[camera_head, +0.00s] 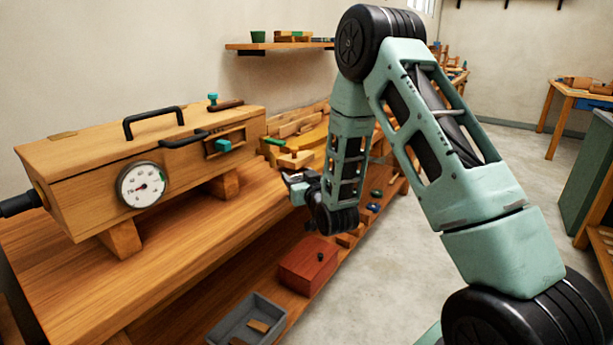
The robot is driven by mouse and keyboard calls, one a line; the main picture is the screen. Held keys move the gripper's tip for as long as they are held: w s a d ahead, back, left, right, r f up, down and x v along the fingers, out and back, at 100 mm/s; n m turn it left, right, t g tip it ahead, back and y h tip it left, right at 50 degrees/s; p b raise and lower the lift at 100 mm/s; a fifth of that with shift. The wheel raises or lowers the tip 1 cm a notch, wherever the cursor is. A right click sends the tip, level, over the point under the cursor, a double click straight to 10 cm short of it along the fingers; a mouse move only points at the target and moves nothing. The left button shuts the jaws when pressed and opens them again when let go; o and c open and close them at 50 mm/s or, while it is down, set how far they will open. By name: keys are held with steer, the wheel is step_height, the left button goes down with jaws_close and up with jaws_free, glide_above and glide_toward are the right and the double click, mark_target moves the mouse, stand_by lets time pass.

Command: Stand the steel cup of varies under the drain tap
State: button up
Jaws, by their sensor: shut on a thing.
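My gripper (292,180) is over the right edge of the workbench (175,250), to the right of a long wooden box (85,165) on wooden feet. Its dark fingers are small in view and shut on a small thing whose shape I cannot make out. I cannot clearly identify the steel cup. The box has a round gauge (142,185), a teal-handled fitting (222,146) on its front near the right end, and a teal knob (212,99) on top. I cannot tell which fitting is the drain tap.
Wooden pieces (300,125) crowd the bench's far end. A red box (308,264) and a grey tray (247,320) sit on the lower shelf. A black hose (18,205) meets the wooden box's left end. Open floor (385,270) lies right of the bench.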

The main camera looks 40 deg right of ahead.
steer(key=shift+w+a+f, duration=0.25)
steer(key=shift+w+f, duration=0.3)
steer(key=shift+w, duration=0.15)
steer(key=shift+w+a+b, duration=0.3)
steer(key=shift+w+a, duration=0.2)
steer(key=shift+w, duration=0.8)
steer(key=shift+w+a+b, duration=0.3)
steer(key=shift+w+a, duration=0.15)
steer(key=shift+w, duration=0.9)
steer(key=shift+w+a+b, duration=0.3)
steer(key=shift+w+a, duration=0.2)
steer(key=shift+w, duration=0.8)
steer(key=shift+f, duration=0.25)
steer(key=o, duration=1.2)
